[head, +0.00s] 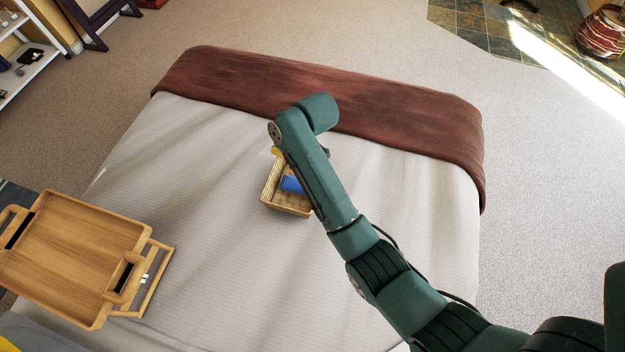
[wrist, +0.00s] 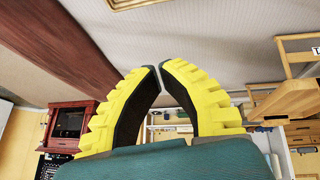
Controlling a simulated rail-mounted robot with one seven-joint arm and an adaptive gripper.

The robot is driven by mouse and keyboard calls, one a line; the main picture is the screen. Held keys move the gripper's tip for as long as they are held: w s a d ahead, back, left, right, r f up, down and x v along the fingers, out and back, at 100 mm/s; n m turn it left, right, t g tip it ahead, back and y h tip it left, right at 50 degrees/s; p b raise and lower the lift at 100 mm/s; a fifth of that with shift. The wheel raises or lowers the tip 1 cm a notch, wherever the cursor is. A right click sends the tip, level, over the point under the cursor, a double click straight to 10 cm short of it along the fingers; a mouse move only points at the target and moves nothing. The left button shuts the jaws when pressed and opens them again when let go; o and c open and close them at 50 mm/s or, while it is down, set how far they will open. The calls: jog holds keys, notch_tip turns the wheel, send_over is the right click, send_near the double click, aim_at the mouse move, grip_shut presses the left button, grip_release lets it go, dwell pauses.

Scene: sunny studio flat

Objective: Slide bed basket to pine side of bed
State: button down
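The basket (head: 287,209) is a small, light woven box on the white bed cover (head: 200,180), with a blue item (head: 291,184) inside. My arm hides its right side in the head view. A strip of what looks like its rim (wrist: 135,3) shows at the top edge of the wrist view. My gripper (wrist: 159,68) has yellow ribbed fingers with dark pads. Its tips nearly meet, with nothing visible between them. In the head view a bit of yellow finger (head: 277,152) shows at the basket's far edge; whether they touch is unclear.
A light wooden tray (head: 90,250) on a stand is at the bed's left side and also shows in the wrist view (wrist: 285,100). A dark red throw (head: 300,90) covers the far end. Bare cover lies between basket and tray.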

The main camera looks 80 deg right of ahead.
jog(key=s+f+g+y+b, duration=0.25)
jog(key=s+f, duration=0.55)
jog(key=f, duration=0.4)
jog(key=shift+t+h, duration=0.25)
jog(key=shift+t, duration=0.2)
jog(key=b+x, duration=0.1)
jog(key=x, duration=0.2)
jog(key=b+x, duration=0.2)
jog(key=x, duration=0.1)
jog(key=b+x, duration=0.2)
jog(key=x, duration=0.1)
jog(key=shift+d+f, duration=0.25)
jog(key=shift+d, duration=0.15)
jog(key=s, duration=0.2)
jog(key=s+b, duration=0.1)
jog(key=shift+s+a+f, duration=0.2)
jog(key=shift+a+f, duration=0.05)
jog(key=shift+a, duration=0.05)
jog(key=shift+s+a, duration=0.1)
jog(key=shift+s, duration=0.2)
jog(key=shift+w+r, duration=0.15)
jog(key=shift+w, duration=0.05)
